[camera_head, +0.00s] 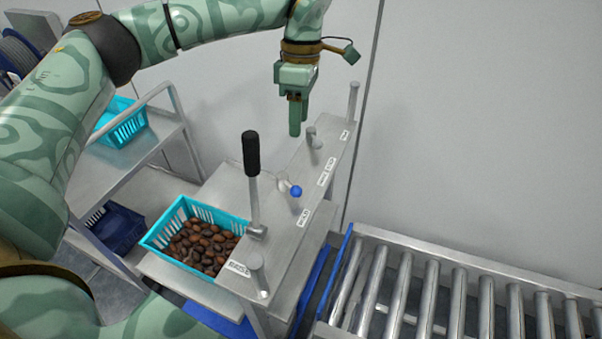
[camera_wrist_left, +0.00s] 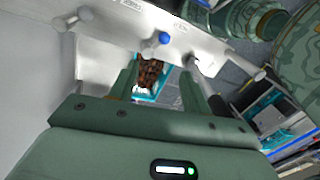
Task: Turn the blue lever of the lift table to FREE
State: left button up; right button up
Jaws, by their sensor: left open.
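The lift table's blue lever shows as a short metal arm with a blue ball knob (camera_head: 296,191) on the grey panel, between the black-handled lever and a short post. The knob also shows in the left wrist view (camera_wrist_left: 164,38), ahead of my fingers. My left gripper (camera_head: 295,128) is open and empty. It points down above and beyond the knob, apart from it. Its two fingers overlap in the head view but stand apart in the wrist view (camera_wrist_left: 158,78). White labels (camera_head: 303,216) lie along the panel; their small print is hard to read. My right gripper is out of view.
A tall black-handled lever (camera_head: 251,153) stands on the panel, with metal posts (camera_head: 257,275) near its ends. A turquoise crate (camera_head: 157,237) of dates sits left of it. A roller conveyor (camera_head: 452,258) runs to the right. A grey wall (camera_head: 480,120) stands behind.

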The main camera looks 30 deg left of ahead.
aim_at(296, 186)
pick_arm(q)
jog(key=s+f, duration=0.1)
jog(key=f, duration=0.4)
jog(key=s+f+b, duration=0.1)
jog(key=f, duration=0.4)
jog(key=s+f, duration=0.1)
jog(key=f, duration=0.4)
jog(key=shift+s+d+b, duration=0.2)
jog(key=shift+d+b, duration=0.15)
jog(key=shift+d, duration=0.05)
jog(key=shift+s+f, duration=0.1)
jog(key=shift+f, duration=0.35)
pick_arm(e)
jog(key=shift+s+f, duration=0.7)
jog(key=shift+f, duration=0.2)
pick_arm(q)
jog(key=shift+c, duration=0.3)
